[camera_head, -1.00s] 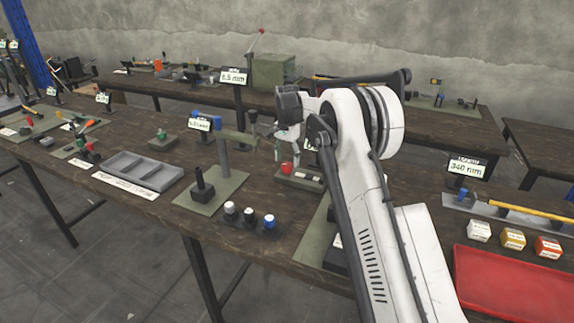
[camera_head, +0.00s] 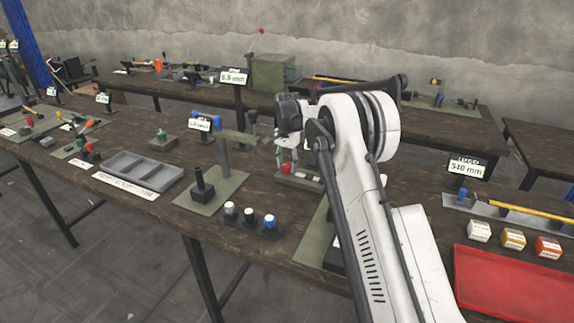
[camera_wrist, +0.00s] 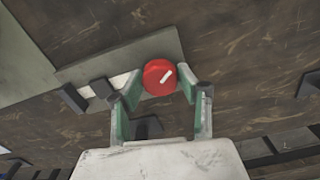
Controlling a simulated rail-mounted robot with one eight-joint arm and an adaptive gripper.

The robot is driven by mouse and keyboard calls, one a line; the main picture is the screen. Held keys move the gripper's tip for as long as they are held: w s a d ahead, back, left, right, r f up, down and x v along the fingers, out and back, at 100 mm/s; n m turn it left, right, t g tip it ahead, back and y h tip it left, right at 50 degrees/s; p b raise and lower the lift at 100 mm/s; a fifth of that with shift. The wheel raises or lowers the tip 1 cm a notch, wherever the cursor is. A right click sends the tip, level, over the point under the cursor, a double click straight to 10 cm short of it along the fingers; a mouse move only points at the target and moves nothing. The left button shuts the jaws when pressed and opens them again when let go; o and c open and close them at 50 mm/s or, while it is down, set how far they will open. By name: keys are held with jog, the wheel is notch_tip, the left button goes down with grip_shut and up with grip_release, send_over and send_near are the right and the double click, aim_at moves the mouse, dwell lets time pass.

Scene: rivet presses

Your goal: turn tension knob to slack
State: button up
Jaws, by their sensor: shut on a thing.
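The red round knob (camera_wrist: 157,72) has a white pointer line that slants to the upper right in the wrist view. It sits on a grey-green plate (camera_wrist: 120,62) and shows in the head view as a small red spot (camera_head: 286,169). My gripper (camera_wrist: 160,84) has green-padded fingers on either side of the knob and is shut on it. In the head view my gripper (camera_head: 288,156) comes down over the knob from above. My arm hides part of the knob's fixture, and no readable knob label shows.
A post with a green arm (camera_head: 224,158) stands left of my gripper. White, black and blue capped pegs (camera_head: 249,217) stand near the front edge. A grey tray (camera_head: 140,172) lies farther left. A red tray (camera_head: 515,287) and small boxes (camera_head: 513,238) lie right of my arm.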

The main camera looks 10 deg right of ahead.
aim_at(287, 164)
jog(key=shift+n, duration=0.3)
jog(key=n+b, duration=0.2)
jog(key=n, duration=0.2)
jog(key=n+b, duration=0.1)
jog(key=n, duration=0.5)
dwell(0.5)
jog(key=o, duration=1.1)
jog(key=shift+o, duration=0.2)
notch_tip(287, 164, up, 12)
